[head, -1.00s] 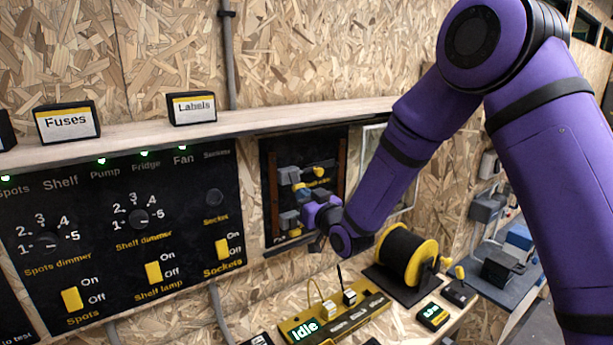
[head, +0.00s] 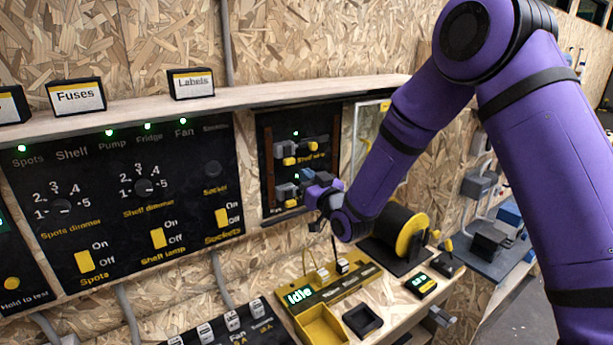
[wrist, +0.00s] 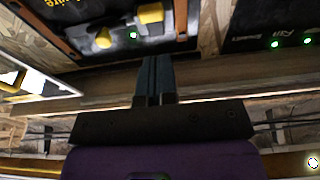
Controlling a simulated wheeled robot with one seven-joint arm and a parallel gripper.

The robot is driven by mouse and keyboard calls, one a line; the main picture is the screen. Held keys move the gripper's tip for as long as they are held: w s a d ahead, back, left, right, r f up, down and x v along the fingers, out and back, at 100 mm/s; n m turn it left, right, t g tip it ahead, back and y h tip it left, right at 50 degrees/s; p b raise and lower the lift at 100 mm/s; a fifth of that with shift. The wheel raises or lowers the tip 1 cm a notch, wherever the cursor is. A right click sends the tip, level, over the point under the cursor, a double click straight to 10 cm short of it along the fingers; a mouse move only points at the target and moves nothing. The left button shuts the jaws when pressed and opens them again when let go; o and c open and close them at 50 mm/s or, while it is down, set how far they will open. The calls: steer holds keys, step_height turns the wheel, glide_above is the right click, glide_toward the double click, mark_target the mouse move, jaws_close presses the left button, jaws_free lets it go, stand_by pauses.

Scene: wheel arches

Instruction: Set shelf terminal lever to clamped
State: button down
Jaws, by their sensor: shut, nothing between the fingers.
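The shelf terminal is a grey block (head: 290,149) with yellow-ended levers, beside a "Shelf wire" label (head: 312,156) on a dark wall panel. One yellow lever end (head: 289,160) is at lower left and another (head: 308,146) at right. In the wrist view, two yellow lever ends (wrist: 151,13) show at the top beside a lit green light (wrist: 133,35). My gripper (wrist: 155,60) is shut and empty, its fingers pointing at the panel. Exact lever positions are hard to read.
A second grey terminal (head: 286,191) is lower on the panel, partly behind my gripper. A wooden shelf (head: 230,106) runs above. Below, the bench holds a yellow "Idle" tester (head: 330,293) and a cable spool (head: 409,236). The switch panel (head: 120,205) is left.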

steer(key=s+d+f, duration=0.3)
steer(key=s+f, duration=0.2)
steer(key=f, duration=0.2)
steer(key=shift+d, duration=0.3)
steer(key=shift+r, duration=0.15)
steer(key=d+r+g+h, duration=0.2)
steer(key=d+r+h, duration=0.3)
steer(key=d+r, duration=0.45)
steer(key=s+d+r+m+g+h, duration=0.2)
steer(key=s+d+r+g+h, duration=0.1)
steer(key=s+d+r, duration=0.45)
steer(key=s+d+r+m+g+h, duration=0.1)
steer(key=s+d+g, duration=0.1)
steer(key=s, duration=0.7)
steer(key=s+d+r+m+g+h, duration=0.1)
steer(key=s+d, duration=0.3)
steer(key=s, duration=0.5)
steer(key=s+d+r+m+g+h, duration=0.1)
steer(key=s+d+r+m+g, duration=0.1)
steer(key=s, duration=0.8)
steer(key=shift+d+r+m+g, duration=0.3)
steer(key=shift+d+m+g, duration=0.1)
steer(key=shift+d+g, duration=0.55)
